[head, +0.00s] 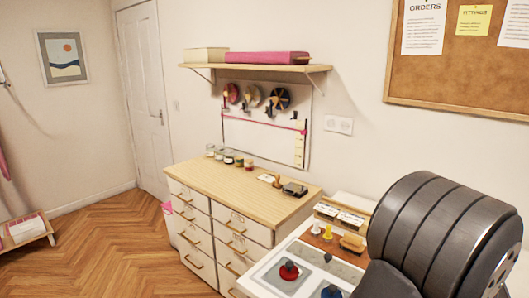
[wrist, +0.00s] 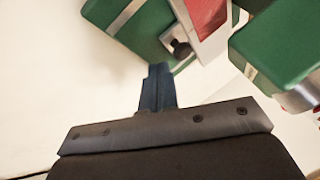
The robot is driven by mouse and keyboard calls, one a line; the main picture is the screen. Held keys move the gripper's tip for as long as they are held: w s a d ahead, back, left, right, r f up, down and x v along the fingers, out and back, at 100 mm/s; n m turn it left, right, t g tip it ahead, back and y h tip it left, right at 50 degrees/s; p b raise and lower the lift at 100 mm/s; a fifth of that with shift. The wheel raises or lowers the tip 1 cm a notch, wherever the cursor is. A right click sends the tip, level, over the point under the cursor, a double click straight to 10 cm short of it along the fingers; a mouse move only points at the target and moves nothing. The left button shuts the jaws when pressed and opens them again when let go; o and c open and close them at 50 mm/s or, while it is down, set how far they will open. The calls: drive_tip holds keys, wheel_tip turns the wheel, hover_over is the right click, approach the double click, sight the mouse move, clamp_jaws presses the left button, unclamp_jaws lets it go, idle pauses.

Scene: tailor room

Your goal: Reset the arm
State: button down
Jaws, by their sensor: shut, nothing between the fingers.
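My gripper (wrist: 158,80) shows in the wrist view, its dark fingers together with nothing between them. It points towards a pale surface and green block-like shapes. One green shape (wrist: 130,28) is at the top, beside a pale part with a red face (wrist: 207,14). Another green shape (wrist: 278,50) is at the right. I cannot tell whether the fingertips touch any of them. In the head view my own arm fills the lower right, and my gripper is not visible there.
A worktop with a red-knobbed piece (head: 289,271) lies near my arm. A shelf (head: 257,68) and a cork board (head: 460,75) are on the wall. The floor (head: 100,245) at left is mostly clear.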

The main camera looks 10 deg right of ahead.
drive_tip(key=s+d+v, duration=0.1)
drive_tip(key=v, duration=1)
drive_tip(key=x, duration=0.9)
drive_tip(key=shift+a+f, duration=0.15)
drive_tip(key=shift+f, duration=0.15)
drive_tip(key=w, duration=0.1)
drive_tip(key=w+f, duration=0.1)
drive_tip(key=w+a, duration=0.1)
drive_tip(key=w, duration=0.1)
drive_tip(key=shift+f, duration=0.3)
drive_tip(key=shift+s+d+f, duration=0.1)
drive_tip(key=shift+s+d, duration=0.05)
drive_tip(key=shift+d, duration=0.15)
drive_tip(key=s+d, duration=0.4)
drive_tip(key=shift+s+d, duration=0.4)
drive_tip(key=s, duration=0.2)
drive_tip(key=s+d, duration=0.1)
drive_tip(key=shift+r, duration=0.4)
drive_tip(key=v, duration=1.1)
drive_tip(key=w+a+r+m, duration=0.2)
drive_tip(key=w+r+m, duration=0.1)
drive_tip(key=r+m, duration=0.4)
drive_tip(key=shift+a+r+g+y, duration=0.2)
drive_tip(key=shift+r+g+y, duration=0.2)
drive_tip(key=shift+r, duration=0.8)
